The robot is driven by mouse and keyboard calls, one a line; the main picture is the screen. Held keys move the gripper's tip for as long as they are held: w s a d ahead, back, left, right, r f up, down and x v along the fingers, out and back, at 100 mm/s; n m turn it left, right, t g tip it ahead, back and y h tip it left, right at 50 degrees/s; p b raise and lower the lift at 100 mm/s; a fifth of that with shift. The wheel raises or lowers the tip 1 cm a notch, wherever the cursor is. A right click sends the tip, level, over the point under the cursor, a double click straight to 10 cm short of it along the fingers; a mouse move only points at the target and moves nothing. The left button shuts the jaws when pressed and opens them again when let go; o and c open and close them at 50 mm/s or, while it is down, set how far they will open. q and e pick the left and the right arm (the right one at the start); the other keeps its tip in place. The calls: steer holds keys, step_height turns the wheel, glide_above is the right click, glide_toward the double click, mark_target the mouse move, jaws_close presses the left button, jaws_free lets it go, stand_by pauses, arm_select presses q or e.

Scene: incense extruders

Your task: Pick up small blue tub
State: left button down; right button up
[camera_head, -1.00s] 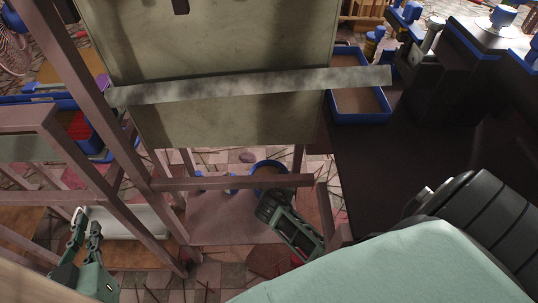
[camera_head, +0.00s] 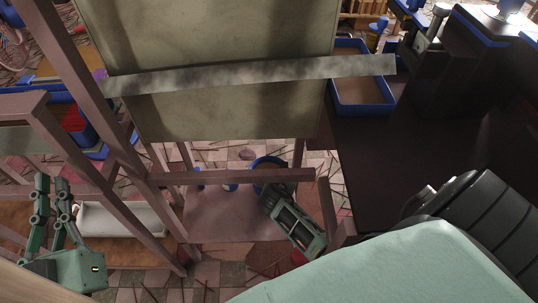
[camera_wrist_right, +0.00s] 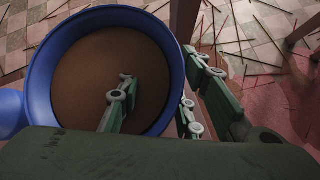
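The small blue tub (camera_head: 268,161) is a round blue container below the wooden frame's crossbar, which hides part of it. In the right wrist view the tub (camera_wrist_right: 38,85) has a brown inside and fills the left half. My right gripper (camera_wrist_right: 160,95) straddles its rim: one finger reaches inside, the other is outside to the right. The fingers are apart, with a gap between the inner finger and the wall. In the head view the right gripper's fingertips are hidden by the crossbar. My left gripper (camera_head: 52,192) is open and empty at the lower left, away from the tub.
A wooden crossbar (camera_head: 235,177) and posts of a frame stand close around the right gripper. A large pale board (camera_head: 215,110) rises behind it. A blue-rimmed tray (camera_head: 388,85) sits on the dark table (camera_head: 385,160) at the right. Smaller blue items (camera_head: 229,187) are left of the tub.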

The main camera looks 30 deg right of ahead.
jaws_close()
stand_by(0.4)
steer(key=shift+w+r, duration=0.2)
